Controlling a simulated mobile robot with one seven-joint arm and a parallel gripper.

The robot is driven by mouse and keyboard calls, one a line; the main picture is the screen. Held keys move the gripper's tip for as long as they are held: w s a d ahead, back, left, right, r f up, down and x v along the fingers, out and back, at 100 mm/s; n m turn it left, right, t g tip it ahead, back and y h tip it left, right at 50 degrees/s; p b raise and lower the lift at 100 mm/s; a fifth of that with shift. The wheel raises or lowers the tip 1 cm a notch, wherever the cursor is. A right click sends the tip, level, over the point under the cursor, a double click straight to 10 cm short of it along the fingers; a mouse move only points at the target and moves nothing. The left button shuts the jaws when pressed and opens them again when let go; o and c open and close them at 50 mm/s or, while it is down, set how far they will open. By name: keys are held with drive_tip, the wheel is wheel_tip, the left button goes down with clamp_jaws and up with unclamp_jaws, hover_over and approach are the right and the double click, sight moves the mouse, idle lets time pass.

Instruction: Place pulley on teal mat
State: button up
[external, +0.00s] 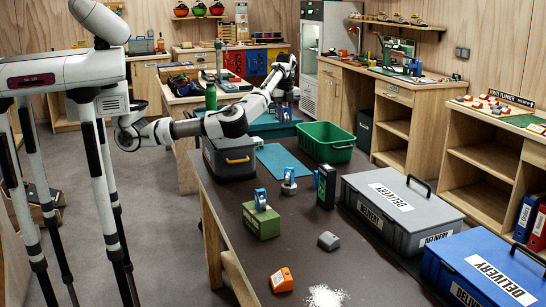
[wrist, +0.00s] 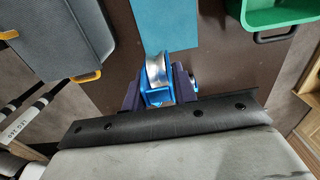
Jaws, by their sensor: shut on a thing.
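My gripper (wrist: 158,90) is shut on a blue pulley with a silver wheel (wrist: 157,72), between its two dark purple fingers in the wrist view. In the external view my gripper (external: 284,105) is raised above the table, and the pulley is small and hard to make out there. The teal mat (external: 280,158) lies flat and bare on the dark table. It also shows at the top of the wrist view (wrist: 191,22), beyond the pulley in the picture. The held pulley appears apart from the mat.
A grey box with yellow handles (external: 230,158) stands left of the mat and a green crate (external: 326,142) right of it.

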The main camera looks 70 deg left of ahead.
drive_tip(key=f, duration=1.5)
drive_tip(key=shift+w+a+f, duration=0.1)
drive_tip(key=shift+a, duration=0.3)
drive_tip(key=shift+f+p, duration=0.4)
drive_tip(key=shift+f, duration=2.1)
drive_tip(key=shift+f, duration=0.15)
drive_tip(key=o, duration=1)
wheel_tip(320, 180, up, 12)
drive_tip(key=shift+r+b, duration=0.15)
drive_tip(key=shift+b, duration=0.5)
